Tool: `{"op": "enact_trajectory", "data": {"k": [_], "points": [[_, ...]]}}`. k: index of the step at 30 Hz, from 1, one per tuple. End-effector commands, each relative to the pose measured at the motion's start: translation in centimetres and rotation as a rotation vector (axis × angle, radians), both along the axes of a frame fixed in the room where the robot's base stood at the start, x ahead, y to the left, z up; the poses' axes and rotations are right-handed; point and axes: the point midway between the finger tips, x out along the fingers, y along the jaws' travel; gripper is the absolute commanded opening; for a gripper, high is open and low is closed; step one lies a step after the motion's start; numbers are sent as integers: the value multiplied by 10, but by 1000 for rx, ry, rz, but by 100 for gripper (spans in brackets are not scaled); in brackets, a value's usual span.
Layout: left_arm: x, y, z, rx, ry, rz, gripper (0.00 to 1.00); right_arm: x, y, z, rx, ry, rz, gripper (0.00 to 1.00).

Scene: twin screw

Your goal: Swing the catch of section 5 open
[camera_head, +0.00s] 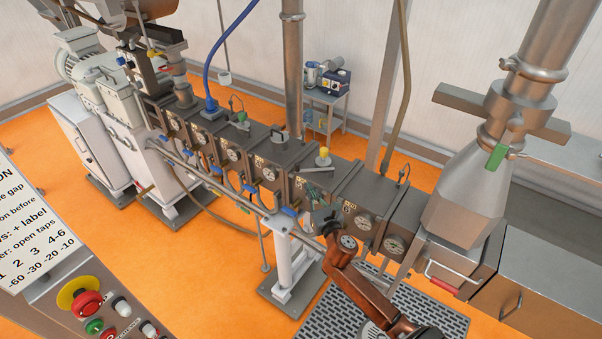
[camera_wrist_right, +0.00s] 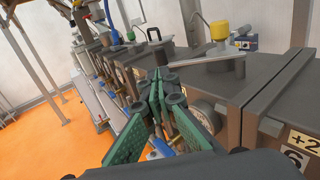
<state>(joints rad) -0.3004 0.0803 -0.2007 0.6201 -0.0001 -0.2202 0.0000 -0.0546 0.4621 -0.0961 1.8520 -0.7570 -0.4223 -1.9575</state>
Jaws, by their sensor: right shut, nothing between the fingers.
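Section 5 (camera_head: 299,188) appears to be the barrel block left of the block marked 6, though its own number is too small to read. A blue-handled catch (camera_head: 290,211) sits low at its front; I cannot tell its exact position. Blue also shows partly below the fingers in the right wrist view (camera_wrist_right: 160,148). My right gripper (camera_head: 313,192) is shut and empty, its green fingers at the front of the barrel close to section 5. In the right wrist view the fingertips (camera_wrist_right: 158,76) meet; contact with the barrel is unclear. My left gripper is out of view.
A lever with a yellow cap (camera_head: 323,156) stands on top of the barrel, also in the right wrist view (camera_wrist_right: 219,32).

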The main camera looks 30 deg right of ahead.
Motion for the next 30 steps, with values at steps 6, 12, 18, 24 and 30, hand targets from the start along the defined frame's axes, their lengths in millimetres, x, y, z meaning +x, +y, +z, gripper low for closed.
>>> {"op": "enact_trajectory", "data": {"k": [6,12,18,24,30], "points": [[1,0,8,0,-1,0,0,45,-9,2,5,-1,-1,0],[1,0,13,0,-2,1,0,73,-15,1,4,0,-1,0],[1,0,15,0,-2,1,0,85,-17,0,3,0,-1,0],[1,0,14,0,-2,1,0,86,-17,0,2,1,0,0],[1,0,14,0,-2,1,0,86,-17,0,2,0,-3,0]]}}
